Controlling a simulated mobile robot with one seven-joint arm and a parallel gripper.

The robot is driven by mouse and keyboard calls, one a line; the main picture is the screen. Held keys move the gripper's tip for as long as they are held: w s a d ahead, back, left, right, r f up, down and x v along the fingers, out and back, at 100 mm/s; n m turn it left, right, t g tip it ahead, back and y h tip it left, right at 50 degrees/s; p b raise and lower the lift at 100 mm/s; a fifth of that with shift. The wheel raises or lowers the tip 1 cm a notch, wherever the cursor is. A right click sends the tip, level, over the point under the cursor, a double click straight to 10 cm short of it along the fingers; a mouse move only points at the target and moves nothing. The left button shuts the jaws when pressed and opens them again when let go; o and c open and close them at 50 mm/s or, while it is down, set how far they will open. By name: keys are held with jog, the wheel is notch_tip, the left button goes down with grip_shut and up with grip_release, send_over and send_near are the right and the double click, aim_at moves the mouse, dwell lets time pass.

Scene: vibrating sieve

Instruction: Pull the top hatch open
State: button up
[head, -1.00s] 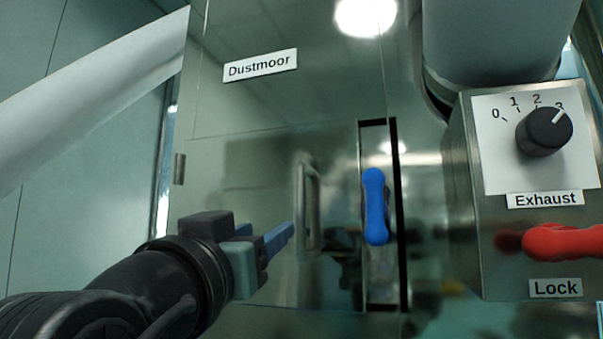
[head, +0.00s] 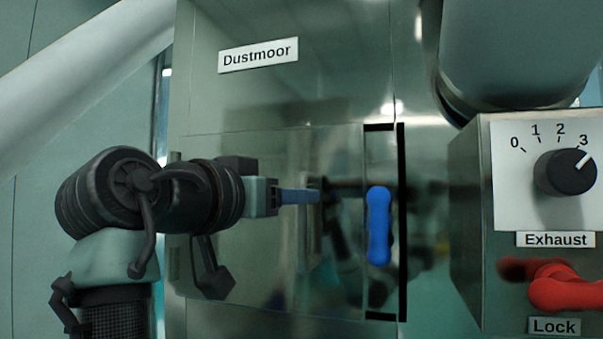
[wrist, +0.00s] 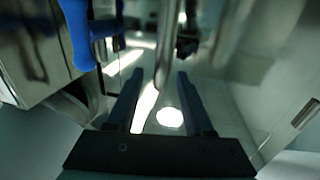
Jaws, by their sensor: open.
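The hatch (head: 290,155) is a shiny steel panel under the "Dustmoor" label and looks closed. Its upright metal bar handle (head: 314,225) is partly hidden behind my fingers in the head view. My gripper (head: 318,196) reaches in from the left, level, with its blue fingertips at the handle. In the wrist view, the bar (wrist: 167,45) runs down into the gap between the two fingers of my open gripper (wrist: 158,78). I cannot tell whether either finger touches it.
A blue latch handle (head: 379,225) stands upright just right of the hatch. Further right is a control box with an Exhaust knob (head: 565,172) pointing at 3 and a red Lock handle (head: 565,288). A large pipe (head: 510,50) hangs above the box.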

jog(key=shift+p+x, duration=0.8)
jog(key=shift+x, duration=1.05)
jog(key=shift+c, duration=0.4)
grip_shut()
